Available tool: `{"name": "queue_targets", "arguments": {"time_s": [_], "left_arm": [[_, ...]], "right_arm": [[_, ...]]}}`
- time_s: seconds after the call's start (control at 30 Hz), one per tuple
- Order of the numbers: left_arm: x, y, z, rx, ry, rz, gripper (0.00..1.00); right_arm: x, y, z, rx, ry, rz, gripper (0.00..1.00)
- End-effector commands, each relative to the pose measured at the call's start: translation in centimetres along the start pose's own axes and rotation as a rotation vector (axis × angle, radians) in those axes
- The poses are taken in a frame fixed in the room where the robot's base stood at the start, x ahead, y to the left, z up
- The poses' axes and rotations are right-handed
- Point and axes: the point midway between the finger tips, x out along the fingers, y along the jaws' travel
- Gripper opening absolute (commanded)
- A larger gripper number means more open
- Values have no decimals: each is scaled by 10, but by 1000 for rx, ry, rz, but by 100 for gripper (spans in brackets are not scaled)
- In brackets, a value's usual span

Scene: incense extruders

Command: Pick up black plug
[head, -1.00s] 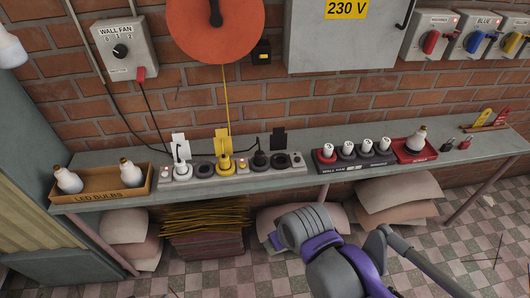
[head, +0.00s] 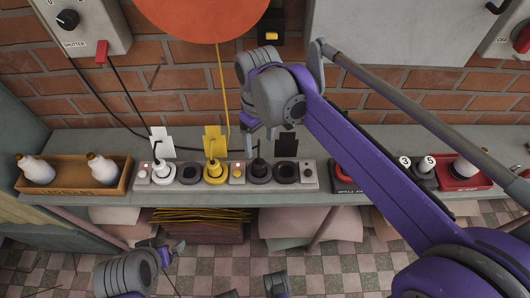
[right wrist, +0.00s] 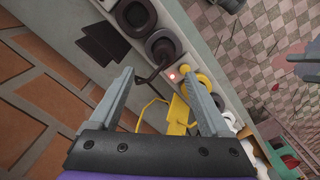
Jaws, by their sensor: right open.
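The black plug (head: 259,166) sits in a socket of the grey power strip (head: 309,184), with its dark cable rising behind it. It also shows in the right wrist view (right wrist: 161,49), ahead of and between the finger lines. My right gripper (head: 262,138) is open and empty just above and behind the black plug; its fingers also show in the right wrist view (right wrist: 160,100). A black tag (head: 286,147) stands behind the strip. Part of my left arm shows at the bottom of the head view; its jaw state is unclear.
A yellow plug (head: 214,170) and a white plug (head: 163,170) sit in the same strip. A dark holder (head: 345,177) and a red tray (head: 458,183) stand right. The brick wall (head: 180,100) is close behind.

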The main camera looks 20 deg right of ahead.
Motion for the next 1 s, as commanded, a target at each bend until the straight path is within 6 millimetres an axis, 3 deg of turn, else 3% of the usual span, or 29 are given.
{"name": "queue_targets", "arguments": {"time_s": [0.13,0.4,1.0], "left_arm": [[2,0,2,0,-1,0,100],[6,0,4,0,-3,0,100],[12,0,8,0,-5,0,100]], "right_arm": [[7,0,-3,-12,-10,-4,81],[47,-1,-2,-12,-10,-4,81],[108,-8,4,-11,-9,-4,81]]}}
